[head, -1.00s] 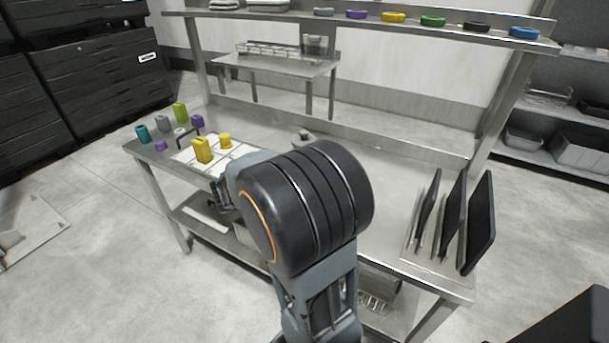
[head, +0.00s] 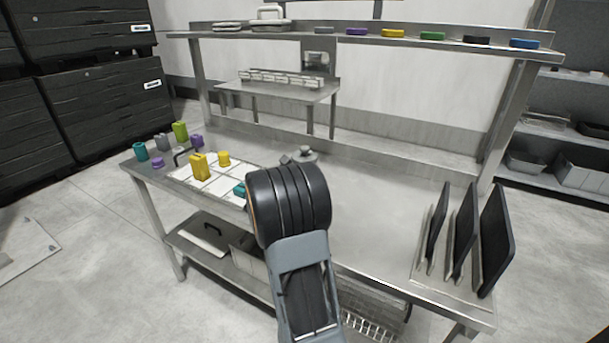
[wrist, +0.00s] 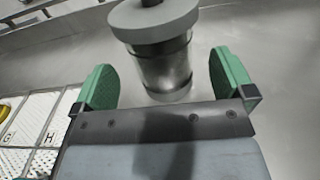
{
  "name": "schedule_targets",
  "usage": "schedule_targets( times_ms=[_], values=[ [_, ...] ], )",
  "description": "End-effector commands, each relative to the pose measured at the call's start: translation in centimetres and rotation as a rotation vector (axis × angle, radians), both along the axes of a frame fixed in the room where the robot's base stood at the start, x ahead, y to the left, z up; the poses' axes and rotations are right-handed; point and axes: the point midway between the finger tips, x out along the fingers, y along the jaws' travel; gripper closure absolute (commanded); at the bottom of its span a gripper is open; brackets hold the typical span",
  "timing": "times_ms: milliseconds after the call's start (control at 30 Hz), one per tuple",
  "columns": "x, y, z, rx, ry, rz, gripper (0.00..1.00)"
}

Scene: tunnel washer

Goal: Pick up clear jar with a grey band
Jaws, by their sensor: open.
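The clear jar with a grey band (wrist: 163,72) stands upright on the steel table in the wrist view, with a wide grey lid and a dark knob on top. In the head view only its grey lid (head: 304,154) shows, just behind my arm. My gripper (wrist: 163,84) is open, its two green fingertips to the left and right of the jar in the wrist view. A gap shows on each side, so neither finger touches it. I cannot tell how deep the jar sits between the fingers. My arm hides most of the gripper in the head view.
A lettered white tray (head: 222,186) lies left of the jar, bearing yellow containers (head: 200,167). Several coloured containers stand at the table's left end. Black upright panels (head: 465,228) stand in a rack at the right. The table between jar and rack is clear.

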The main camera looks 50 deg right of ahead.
Motion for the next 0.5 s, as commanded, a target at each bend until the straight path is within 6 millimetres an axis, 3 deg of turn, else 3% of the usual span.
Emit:
schedule_targets(
  times_ms=[500],
  values=[
    [1.2,-5.0,0.0,0.001,0.000,-0.001,0.00]
  ],
)
